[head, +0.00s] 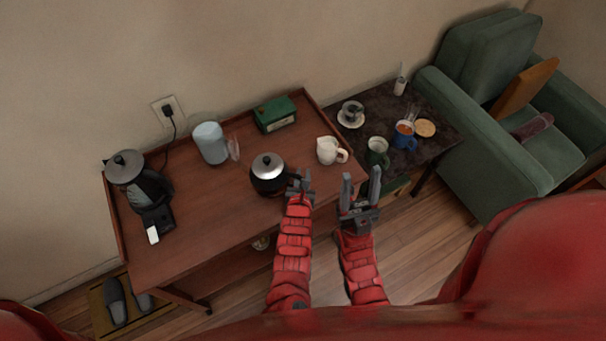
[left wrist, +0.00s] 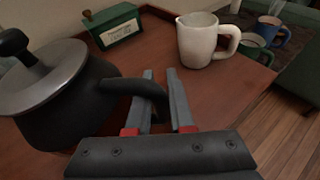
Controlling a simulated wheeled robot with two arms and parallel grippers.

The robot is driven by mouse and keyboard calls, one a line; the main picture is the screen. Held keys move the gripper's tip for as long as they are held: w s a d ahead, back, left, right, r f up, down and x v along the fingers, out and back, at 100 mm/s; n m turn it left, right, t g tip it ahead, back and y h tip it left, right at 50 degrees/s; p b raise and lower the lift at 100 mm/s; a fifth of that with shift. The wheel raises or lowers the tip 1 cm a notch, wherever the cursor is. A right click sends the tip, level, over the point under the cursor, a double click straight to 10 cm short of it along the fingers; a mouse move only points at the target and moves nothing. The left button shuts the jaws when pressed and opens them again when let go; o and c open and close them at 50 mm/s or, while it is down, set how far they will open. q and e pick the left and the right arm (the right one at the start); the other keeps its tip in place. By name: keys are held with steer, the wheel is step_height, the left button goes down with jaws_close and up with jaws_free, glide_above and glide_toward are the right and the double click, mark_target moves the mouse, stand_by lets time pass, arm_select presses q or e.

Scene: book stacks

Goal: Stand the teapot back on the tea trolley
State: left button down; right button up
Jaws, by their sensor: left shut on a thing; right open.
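The teapot (head: 268,178) is black and round with a silver lid and dark knob. It is at the near right part of the brown wooden trolley top (head: 210,225). It looks upright; I cannot tell whether its base touches the wood or hovers just above. My left gripper (head: 299,184) is shut on its black handle, on the pot's right side. In the left wrist view the teapot (left wrist: 60,105) fills the left, its handle passing between the fingers (left wrist: 162,105). My right gripper (head: 360,190) is open and empty, beyond the trolley's right edge.
A cream jug (head: 328,150) stands right of the teapot, a green box (head: 275,115) behind it, a pale blue canister (head: 210,143) behind left. A dark appliance (head: 140,185) stands at left. A dark side table (head: 400,110) with cups and a green armchair (head: 500,110) are right. The trolley's front middle is clear.

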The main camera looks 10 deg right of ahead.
arm_select(q)
steer(key=shift+f+b, duration=0.5)
steer(key=shift+f, duration=0.1)
stand_by(0.5)
steer(key=c, duration=0.7)
jaws_free()
